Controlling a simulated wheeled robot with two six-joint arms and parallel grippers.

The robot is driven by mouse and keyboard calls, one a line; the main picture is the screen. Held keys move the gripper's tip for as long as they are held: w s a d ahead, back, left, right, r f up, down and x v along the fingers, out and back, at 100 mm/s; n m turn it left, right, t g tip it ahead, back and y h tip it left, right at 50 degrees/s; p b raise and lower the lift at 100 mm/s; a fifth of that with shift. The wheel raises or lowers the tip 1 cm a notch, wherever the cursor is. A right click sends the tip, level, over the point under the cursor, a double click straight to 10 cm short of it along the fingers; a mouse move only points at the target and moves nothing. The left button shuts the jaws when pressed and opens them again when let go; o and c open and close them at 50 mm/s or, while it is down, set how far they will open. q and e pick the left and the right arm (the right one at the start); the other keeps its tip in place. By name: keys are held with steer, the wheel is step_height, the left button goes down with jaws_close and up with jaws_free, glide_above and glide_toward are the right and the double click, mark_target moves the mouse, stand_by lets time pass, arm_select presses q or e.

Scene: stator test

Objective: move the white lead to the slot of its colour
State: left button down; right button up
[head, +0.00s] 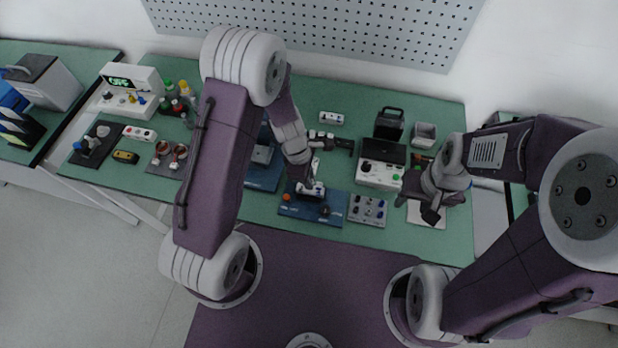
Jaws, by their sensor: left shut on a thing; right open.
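My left gripper (312,186) is low over a blue board (334,214) near the front middle of the bench. It is shut on a small white piece, which looks like the white lead; the gripper and wrist hide most of it. A white and black fixture stands on the board by the fingertips, and I cannot tell whether they touch. The coloured slots are too small to make out. My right gripper (432,214) is open and empty above a pale pad (427,220) at the right of the bench.
A grey panel with several knobs (367,210) lies just right of the blue board. A white and black instrument (380,175) stands behind it. A black bin (389,124) and a grey bin (424,134) are at the back. Bottles (170,90) and a white meter (130,90) are left.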

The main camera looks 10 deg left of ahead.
arm_select(q)
steer(key=shift+f+b, duration=0.3)
steer(key=shift+f, duration=0.25)
steer(key=c, duration=1.3)
jaws_free()
steer(key=p+v, duration=0.2)
steer(key=v, duration=0.7)
steer(key=shift+r, duration=0.1)
